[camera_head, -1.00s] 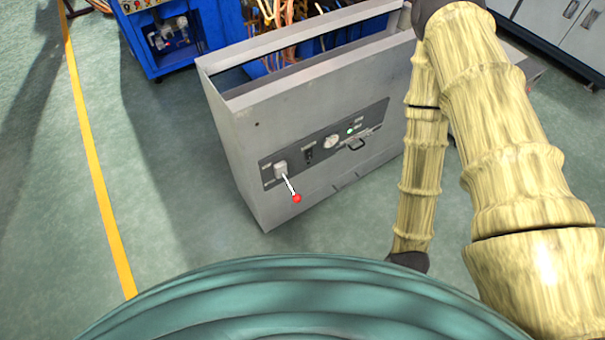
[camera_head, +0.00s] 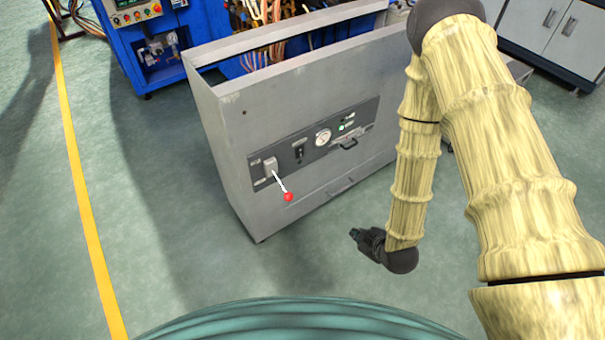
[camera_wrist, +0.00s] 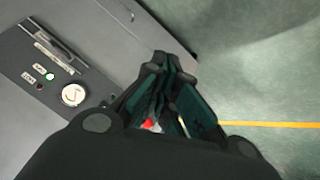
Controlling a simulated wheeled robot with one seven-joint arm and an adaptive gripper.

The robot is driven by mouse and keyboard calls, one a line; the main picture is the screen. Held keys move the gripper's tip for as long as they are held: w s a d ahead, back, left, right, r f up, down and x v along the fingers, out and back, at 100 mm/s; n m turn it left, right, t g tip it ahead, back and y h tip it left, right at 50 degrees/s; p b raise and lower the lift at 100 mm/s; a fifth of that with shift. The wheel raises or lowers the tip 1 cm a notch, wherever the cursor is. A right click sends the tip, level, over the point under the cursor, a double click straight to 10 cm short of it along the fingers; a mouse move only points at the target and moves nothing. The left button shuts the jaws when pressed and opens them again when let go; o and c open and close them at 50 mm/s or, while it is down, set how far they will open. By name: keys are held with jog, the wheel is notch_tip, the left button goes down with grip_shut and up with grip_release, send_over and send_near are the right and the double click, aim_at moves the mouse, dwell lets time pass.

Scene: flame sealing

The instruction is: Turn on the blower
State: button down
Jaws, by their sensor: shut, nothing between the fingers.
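The blower's grey cabinet (camera_head: 225,150) stands on the floor in the middle of the head view. Its dark control panel (camera_head: 316,146) carries a lever (camera_head: 280,184) with a red ball knob (camera_head: 288,196), slanting down and to the right. A small black switch (camera_head: 299,152), a round gauge (camera_head: 323,137) and a green light (camera_head: 341,127) are also on it. My gripper (camera_head: 356,234) is shut and empty, right of the knob and apart from the cabinet. In the wrist view the gripper (camera_wrist: 162,62) partly hides the red knob (camera_wrist: 149,124); the gauge (camera_wrist: 73,95) is to its left.
A blue machine (camera_head: 150,45) with hoses stands behind the cabinet. Grey cupboards (camera_head: 560,30) are at the back right. A yellow line (camera_head: 75,170) runs along the floor at left. The floor in front of the cabinet is clear.

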jog(key=w+a+n+t+y+b, duration=0.3)
jog(key=w+a+n+b, duration=0.25)
jog(key=w, duration=0.45)
jog(key=n+t+y+b, duration=0.3)
jog(key=n+y+b, duration=0.15)
jog(key=n, duration=0.35)
send_near(296, 157)
jog(key=shift+h, duration=0.35)
jog(key=b+x, duration=0.1)
jog(key=x, duration=0.2)
jog(key=b+x, duration=0.2)
jog(key=x, duration=0.1)
jog(key=shift+a+r, duration=0.2)
